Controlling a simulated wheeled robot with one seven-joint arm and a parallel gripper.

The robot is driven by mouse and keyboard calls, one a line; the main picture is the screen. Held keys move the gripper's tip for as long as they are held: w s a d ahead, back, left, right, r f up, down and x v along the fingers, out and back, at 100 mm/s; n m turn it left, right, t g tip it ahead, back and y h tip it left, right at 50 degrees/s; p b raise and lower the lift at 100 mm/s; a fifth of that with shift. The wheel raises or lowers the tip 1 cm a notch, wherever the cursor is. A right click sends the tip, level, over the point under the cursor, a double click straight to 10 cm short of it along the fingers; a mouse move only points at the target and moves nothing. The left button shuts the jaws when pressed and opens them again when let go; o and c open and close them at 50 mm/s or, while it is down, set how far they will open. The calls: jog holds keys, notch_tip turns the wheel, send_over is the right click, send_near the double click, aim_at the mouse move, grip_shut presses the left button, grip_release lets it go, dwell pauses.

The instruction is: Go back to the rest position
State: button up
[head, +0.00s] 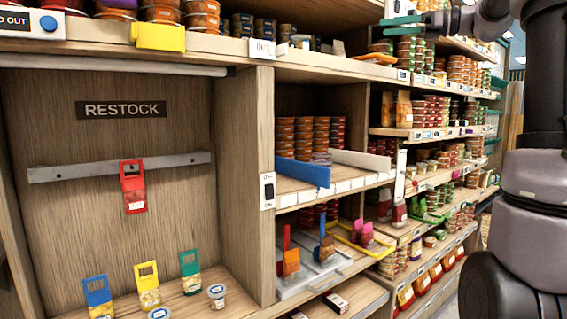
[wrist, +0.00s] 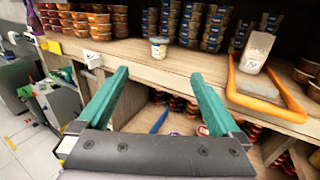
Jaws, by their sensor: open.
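My gripper (head: 392,26) is at the top right of the head view, beside the upper shelf, with my dark arm to its right. In the wrist view its two green fingers (wrist: 160,75) are spread wide apart with nothing between them. A small clear tub with a light lid (wrist: 159,47) stands upright on the wooden shelf (wrist: 190,66) beyond the fingertips, apart from them.
An orange-rimmed tray (wrist: 270,108) is right of the fingers in the wrist view. Stacked tubs (wrist: 190,22) stand behind. In the head view, a RESTOCK bay (head: 110,137) holds a hanging red pack (head: 134,190) and several packs and tubs below. Shelves (head: 345,182) fill the middle.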

jog(key=s+a+f+n+g+h, duration=0.1)
jog(key=s+a+f+n+h, duration=0.3)
jog(key=s+f, duration=0.35)
jog(key=s+a+f+n+g+h, duration=0.1)
jog(key=s+a+f+n+h, duration=0.25)
jog(key=s+f, duration=0.4)
jog(key=s+d+f+n+h, duration=0.1)
jog(key=s+f+n+h, duration=0.2)
jog(key=s+f+n, duration=0.2)
jog(key=s+d+f+n+t+h, duration=0.1)
jog(key=s+f+n+h, duration=0.2)
jog(key=f+n, duration=0.4)
notch_tip(320, 180, down, 4)
jog(key=shift+s+d+f, duration=0.1)
jog(key=shift+s+d, duration=0.3)
jog(key=shift+s, duration=0.45)
